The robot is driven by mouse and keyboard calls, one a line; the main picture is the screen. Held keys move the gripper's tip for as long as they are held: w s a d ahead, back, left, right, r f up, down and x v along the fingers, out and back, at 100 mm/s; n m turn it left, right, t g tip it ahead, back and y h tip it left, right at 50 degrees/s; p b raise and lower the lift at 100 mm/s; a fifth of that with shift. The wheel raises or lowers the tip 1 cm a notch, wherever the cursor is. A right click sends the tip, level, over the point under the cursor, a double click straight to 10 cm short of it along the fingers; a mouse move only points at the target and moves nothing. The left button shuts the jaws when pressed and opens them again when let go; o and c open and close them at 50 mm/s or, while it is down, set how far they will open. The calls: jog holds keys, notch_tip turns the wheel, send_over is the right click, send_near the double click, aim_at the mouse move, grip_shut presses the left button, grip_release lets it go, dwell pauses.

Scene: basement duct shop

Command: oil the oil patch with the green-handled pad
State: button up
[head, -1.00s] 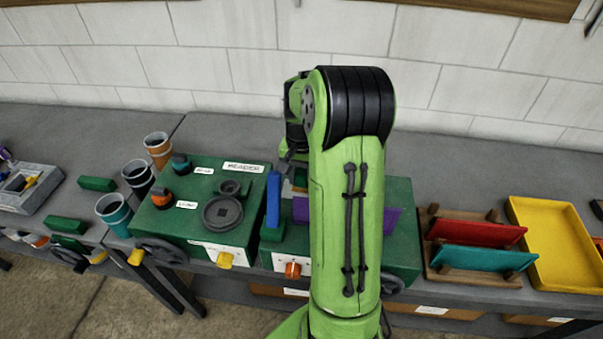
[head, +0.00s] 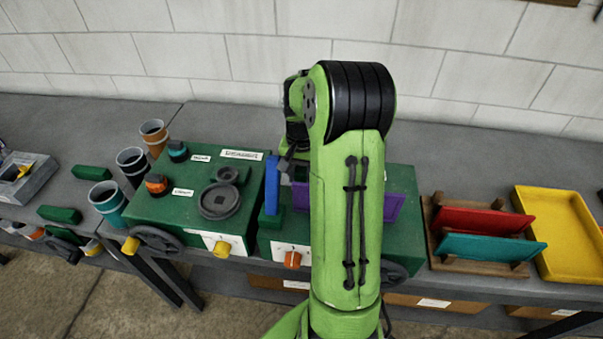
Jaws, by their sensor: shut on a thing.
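My gripper (head: 287,163) is mostly hidden behind my green arm. Only its dark wrist and part of the fingers show at the arm's left side, low over the right green machine box (head: 405,182). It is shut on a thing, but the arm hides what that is. I cannot make out the green-handled pad or the oil patch. A purple panel (head: 393,207) shows on both sides of the arm on that box. A blue upright plate (head: 272,185) stands just left of the gripper.
A left green box (head: 150,205) carries knobs and a dark round disc (head: 219,201). Cups (head: 107,199) and green blocks (head: 92,173) stand further left. A wooden rack (head: 437,263) with red and teal panels and a yellow tray (head: 556,267) are right. The bench behind is clear.

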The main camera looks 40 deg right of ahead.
jog(key=shift+f+b, duration=0.75)
jog(key=shift+f, duration=0.25)
